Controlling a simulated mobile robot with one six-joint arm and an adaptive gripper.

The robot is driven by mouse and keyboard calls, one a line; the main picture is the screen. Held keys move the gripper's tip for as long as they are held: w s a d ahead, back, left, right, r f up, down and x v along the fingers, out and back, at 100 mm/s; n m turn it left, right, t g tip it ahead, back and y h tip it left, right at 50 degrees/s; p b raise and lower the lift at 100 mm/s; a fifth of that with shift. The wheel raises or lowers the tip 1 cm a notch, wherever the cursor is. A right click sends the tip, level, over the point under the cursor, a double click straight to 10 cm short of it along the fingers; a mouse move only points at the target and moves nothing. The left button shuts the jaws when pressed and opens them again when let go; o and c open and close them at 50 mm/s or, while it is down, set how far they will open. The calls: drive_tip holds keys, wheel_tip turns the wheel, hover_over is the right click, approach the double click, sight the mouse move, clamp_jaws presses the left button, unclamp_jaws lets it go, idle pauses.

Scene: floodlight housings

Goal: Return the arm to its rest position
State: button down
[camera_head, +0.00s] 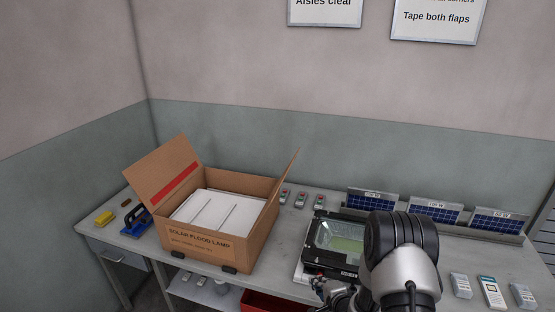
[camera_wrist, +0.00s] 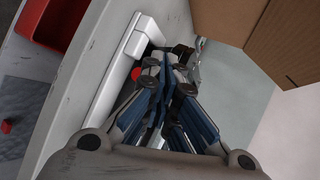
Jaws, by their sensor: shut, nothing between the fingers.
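My arm stands at the lower right of the head view, in front of the workbench (camera_head: 285,226). My gripper (camera_wrist: 172,68) shows in the wrist view with its fingers drawn together and nothing between them. In the head view part of it (camera_head: 328,287) shows low in front of the floodlight housing, and the arm hides the rest. The black floodlight housing (camera_head: 338,238) lies on the bench with its pale green face up, partly hidden by my arm. A pale fixture edge (camera_wrist: 112,75) runs beside the fingers in the wrist view.
An open cardboard box (camera_head: 208,248) with white contents stands left of the housing; it also shows in the wrist view (camera_wrist: 270,35). Small solar panels (camera_head: 433,213) stand in a rack behind. A red bin (camera_head: 268,303) is below the bench front. Handheld devices (camera_head: 490,291) lie at right.

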wheel_tip(320, 180, up, 13)
drive_tip(key=d+n+g+h, duration=0.1)
drive_tip(key=d+n+h, duration=0.1)
drive_tip(key=d+n, duration=0.15)
drive_tip(key=s+r+n+g+h, duration=0.1)
drive_tip(key=s+r+n, duration=0.1)
drive_tip(key=s+r, duration=0.3)
drive_tip(key=s+r+n+g+h, duration=0.1)
drive_tip(key=s+r+n, duration=0.15)
drive_tip(key=r, duration=0.55)
drive_tip(key=s+a+r+n+g, duration=0.1)
drive_tip(key=s+r+n, duration=0.1)
drive_tip(key=s, duration=0.8)
drive_tip(key=s+a+r+n+g, duration=0.1)
drive_tip(key=s+r+n, duration=0.1)
drive_tip(key=s, duration=0.8)
drive_tip(key=s+a+r+n+g, duration=0.1)
drive_tip(key=s+a+r+n, duration=0.1)
drive_tip(key=s, duration=0.8)
wheel_tip(320, 180, up, 2)
drive_tip(key=shift+s+r+n+g+b, duration=0.1)
drive_tip(key=shift+s+n+g+b, duration=0.1)
drive_tip(key=shift+n+g+b, duration=0.35)
